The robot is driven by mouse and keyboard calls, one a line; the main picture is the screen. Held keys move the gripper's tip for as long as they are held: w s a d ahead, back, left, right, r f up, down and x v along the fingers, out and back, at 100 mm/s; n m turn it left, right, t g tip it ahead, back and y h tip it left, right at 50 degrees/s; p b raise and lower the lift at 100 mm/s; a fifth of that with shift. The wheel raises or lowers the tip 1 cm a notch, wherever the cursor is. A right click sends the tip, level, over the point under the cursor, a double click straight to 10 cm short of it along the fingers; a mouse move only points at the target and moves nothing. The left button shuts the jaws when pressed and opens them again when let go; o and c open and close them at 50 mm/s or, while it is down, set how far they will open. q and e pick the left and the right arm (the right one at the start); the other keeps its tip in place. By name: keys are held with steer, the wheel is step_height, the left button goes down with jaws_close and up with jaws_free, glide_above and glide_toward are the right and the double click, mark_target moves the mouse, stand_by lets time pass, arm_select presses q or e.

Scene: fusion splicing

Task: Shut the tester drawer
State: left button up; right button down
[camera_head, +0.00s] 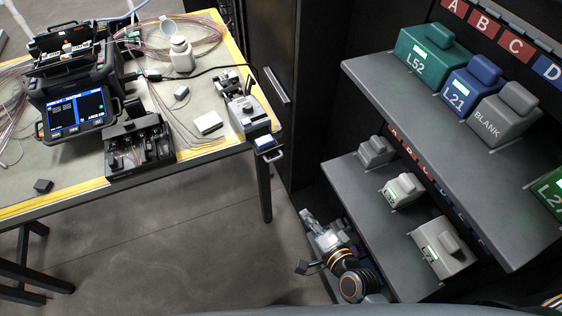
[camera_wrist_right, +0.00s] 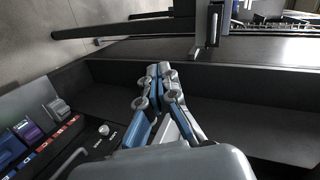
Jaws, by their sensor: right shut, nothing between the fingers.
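My right gripper (camera_head: 309,218) is low in the head view, beside the lower shelf and right of the table's front corner. In the right wrist view its fingers (camera_wrist_right: 159,72) are together, with nothing between them. Beyond them in that view is a long dark wall or panel edge (camera_wrist_right: 240,88); I cannot tell if it belongs to the tester drawer. A light upright bar like a handle (camera_wrist_right: 213,28) stands farther off. No drawer is clearly recognisable in the head view, so I cannot tell how far it is open. My left gripper is not in view.
The table (camera_head: 232,146) holds a splicer (camera_head: 75,105), a grey device with a small screen (camera_head: 245,115), a bottle (camera_head: 181,55) and loose cables. A black cabinet has a bar handle (camera_head: 277,85). Shelves (camera_head: 430,125) with labelled boxes stand right. Floor (camera_head: 190,240) before the table is clear.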

step_height(320, 180, up, 8)
steer(key=w+m+t, duration=0.1)
steer(key=m, duration=0.1)
steer(key=a+p+x, duration=0.1)
steer(key=x, duration=1.3)
steer(key=shift+a+r+y, duration=0.2)
steer(key=shift+r+y, duration=0.1)
steer(key=shift+r, duration=0.05)
